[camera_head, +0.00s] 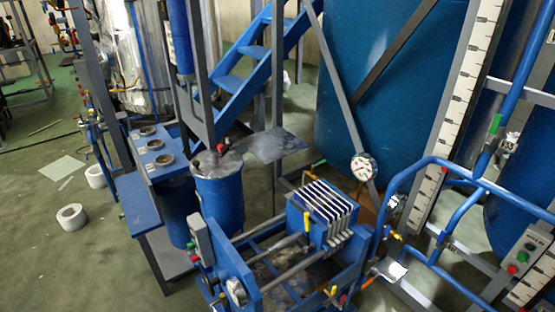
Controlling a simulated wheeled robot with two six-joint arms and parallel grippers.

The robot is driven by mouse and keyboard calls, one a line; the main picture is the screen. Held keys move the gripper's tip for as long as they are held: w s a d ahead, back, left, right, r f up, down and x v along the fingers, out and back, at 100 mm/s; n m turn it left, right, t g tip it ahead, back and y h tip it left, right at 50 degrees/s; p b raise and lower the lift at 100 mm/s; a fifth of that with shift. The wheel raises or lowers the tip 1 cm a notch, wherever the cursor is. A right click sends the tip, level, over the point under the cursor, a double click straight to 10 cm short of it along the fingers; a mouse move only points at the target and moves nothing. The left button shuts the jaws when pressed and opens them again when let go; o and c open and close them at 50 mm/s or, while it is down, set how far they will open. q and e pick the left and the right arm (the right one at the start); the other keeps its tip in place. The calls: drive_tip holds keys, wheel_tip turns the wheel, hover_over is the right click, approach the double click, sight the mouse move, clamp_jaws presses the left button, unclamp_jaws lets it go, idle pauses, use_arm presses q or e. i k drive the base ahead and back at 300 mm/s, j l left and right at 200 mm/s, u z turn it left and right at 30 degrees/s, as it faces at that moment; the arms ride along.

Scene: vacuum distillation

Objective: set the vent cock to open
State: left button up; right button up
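I cannot tell which fitting is the vent cock. A blue canister (219,200) with a grey lid has a small red knob (221,149) on top. A yellow handle (307,222) stands upright beside the finned blue block. Another small yellow handle (397,237) sits on the blue pipework to the right. A green-handled fitting (495,124) is on the upright blue pipe at the right. These are too small to show whether any is open or shut. Neither of my grippers is in view.
A finned blue press (322,212) on a blue frame fills the lower middle. A large blue tank (390,85) stands behind, with a round gauge (363,167) before it. Blue pipes (458,218) crowd the right. Green floor (80,250) is mostly open at left, with white rolls (71,217).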

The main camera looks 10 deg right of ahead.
sight(324, 161)
drive_tip(key=i+l+u, duration=0.2)
drive_tip(key=l+u, duration=0.2)
drive_tip(key=l, duration=0.5)
drive_tip(key=l+u, duration=0.45)
drive_tip(key=l, duration=0.5)
drive_tip(key=i, duration=0.05)
